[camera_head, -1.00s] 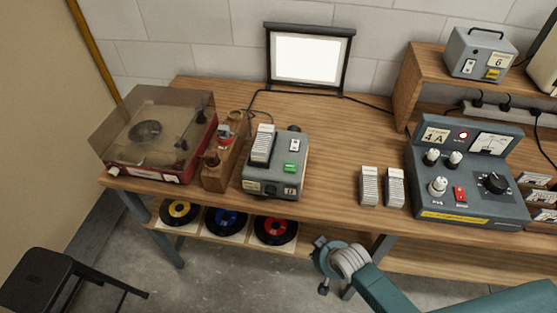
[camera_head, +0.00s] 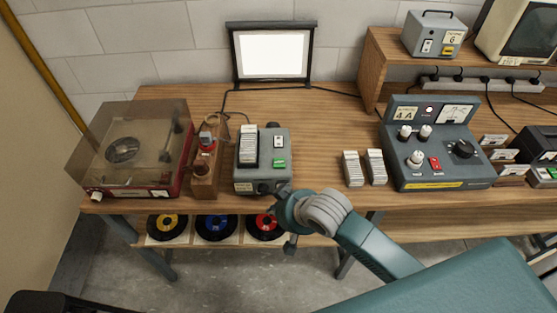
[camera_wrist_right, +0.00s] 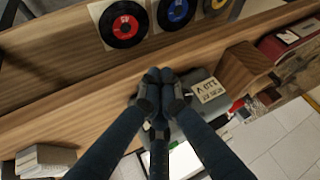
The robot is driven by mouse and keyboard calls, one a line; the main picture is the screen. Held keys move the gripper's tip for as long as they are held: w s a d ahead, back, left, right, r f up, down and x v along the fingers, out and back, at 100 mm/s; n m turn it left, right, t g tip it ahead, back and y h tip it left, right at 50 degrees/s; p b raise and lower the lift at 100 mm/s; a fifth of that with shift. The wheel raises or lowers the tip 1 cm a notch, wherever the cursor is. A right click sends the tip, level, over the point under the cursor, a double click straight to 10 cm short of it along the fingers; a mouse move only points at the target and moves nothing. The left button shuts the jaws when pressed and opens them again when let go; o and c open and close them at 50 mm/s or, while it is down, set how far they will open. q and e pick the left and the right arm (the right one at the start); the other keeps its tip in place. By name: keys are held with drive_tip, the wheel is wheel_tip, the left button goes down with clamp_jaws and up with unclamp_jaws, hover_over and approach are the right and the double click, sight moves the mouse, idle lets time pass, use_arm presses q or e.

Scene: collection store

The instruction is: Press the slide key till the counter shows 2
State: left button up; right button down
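The grey slide projector (camera_head: 270,147) stands on the bench with a slide tray on its left half. It has a green key (camera_head: 279,164) and a white switch (camera_head: 278,142) on top. No counter reading is legible; my gripper partly covers the projector's lower right front. My right gripper (camera_head: 280,206) is at the bench's front edge, just before and below the projector; I cannot tell whether it touches. In the right wrist view its fingertips (camera_wrist_right: 160,76) are together with nothing seen between them, beside the projector's labelled front (camera_wrist_right: 207,92).
A wooden stand (camera_head: 205,165) and a record player (camera_head: 130,150) are left of the projector. Two slide boxes (camera_head: 364,168) and a control unit (camera_head: 437,150) are to the right. A blank lit screen (camera_head: 272,54) stands behind. Records (camera_head: 216,226) lie on the lower shelf.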

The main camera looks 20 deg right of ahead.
drive_tip(key=shift+m+t+y, duration=0.5)
drive_tip(key=shift+m+t, duration=0.2)
drive_tip(key=w+r, duration=0.2)
drive_tip(key=r, duration=0.1)
drive_tip(key=w+r, duration=0.2)
drive_tip(key=r, duration=0.2)
drive_tip(key=w+a+r, duration=0.1)
drive_tip(key=w+r, duration=0.2)
drive_tip(key=shift+w+r+p, duration=0.1)
drive_tip(key=shift+r+p, duration=0.2)
drive_tip(key=shift+r, duration=0.1)
drive_tip(key=w+d+r+m, duration=0.3)
drive_tip(key=d+r, duration=0.3)
drive_tip(key=r, duration=0.2)
drive_tip(key=shift+w+d+m+h+p, duration=0.15)
drive_tip(key=shift+w+m+h+p, duration=0.15)
drive_tip(key=shift+m, duration=0.4)
drive_tip(key=b, duration=0.8)
hover_over(282, 163)
wheel_tip(282, 163, down, 7)
drive_tip(key=shift+r, duration=0.1)
drive_tip(key=shift+f, duration=0.9)
drive_tip(key=shift+s+f, duration=0.1)
drive_tip(key=shift+f, duration=0.05)
drive_tip(key=shift+f, duration=0.3)
